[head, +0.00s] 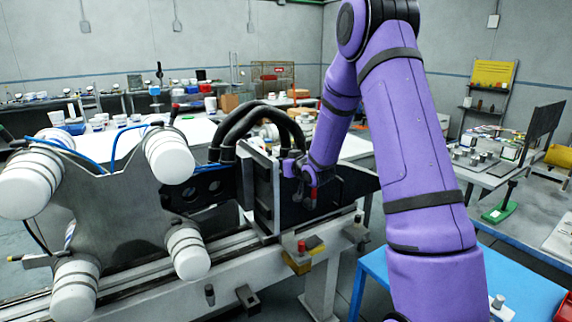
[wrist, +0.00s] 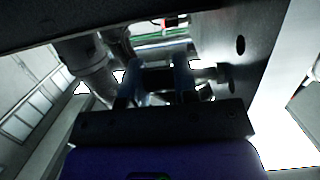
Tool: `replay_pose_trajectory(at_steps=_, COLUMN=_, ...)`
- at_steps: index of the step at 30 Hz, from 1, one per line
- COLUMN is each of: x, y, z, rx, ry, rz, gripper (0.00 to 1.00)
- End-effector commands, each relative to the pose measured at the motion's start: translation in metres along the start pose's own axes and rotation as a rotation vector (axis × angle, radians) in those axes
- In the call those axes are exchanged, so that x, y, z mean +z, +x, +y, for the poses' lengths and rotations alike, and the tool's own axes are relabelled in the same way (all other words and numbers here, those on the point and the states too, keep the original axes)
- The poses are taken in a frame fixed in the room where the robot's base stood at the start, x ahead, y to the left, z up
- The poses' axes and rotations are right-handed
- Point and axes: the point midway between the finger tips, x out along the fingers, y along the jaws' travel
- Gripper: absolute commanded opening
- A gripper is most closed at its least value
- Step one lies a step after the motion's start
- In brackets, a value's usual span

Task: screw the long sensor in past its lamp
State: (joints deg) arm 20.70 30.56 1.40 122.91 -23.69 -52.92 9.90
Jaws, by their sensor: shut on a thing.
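In the wrist view my gripper's two dark fingers (wrist: 158,85) are close together, shut on a slim dark piece that I take to be the long sensor. A silvery cylindrical part (wrist: 207,74) shows just right of the fingers, lying towards the dark plate with holes (wrist: 232,40). I cannot tell how deep any thread sits. A small red part (head: 312,192) shows just below my gripper. I cannot make out which part is the lamp.
Black hoses (head: 250,125) arch over the machine left of my gripper. A grey plate with white rollers (head: 110,215) stands at left. A red knob (head: 301,246) sits on a yellowish block at the rail. A blue table (head: 500,280) stands at lower right.

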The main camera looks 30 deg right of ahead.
Motion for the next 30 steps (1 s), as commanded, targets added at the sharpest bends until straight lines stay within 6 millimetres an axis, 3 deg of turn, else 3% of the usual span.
replay_pose_trajectory(at_steps=2, x=0.000, y=0.000, z=0.000, rx=0.000, ry=0.000, rz=0.001, gripper=0.04)
replay_pose_trajectory(at_steps=3, x=0.000, y=0.000, z=0.000, rx=0.000, ry=0.000, rz=0.001, gripper=0.37)
replay_pose_trajectory(at_steps=6, x=0.000, y=0.000, z=0.000, rx=0.000, ry=0.000, rz=0.001, gripper=0.53)
replay_pose_trajectory(at_steps=17, x=0.000, y=-0.007, z=0.000, rx=0.001, ry=0.000, rz=0.001, gripper=0.53)
replay_pose_trajectory(at_steps=30, x=0.000, y=-0.082, z=0.001, rx=0.002, ry=0.000, rz=0.001, gripper=0.53)
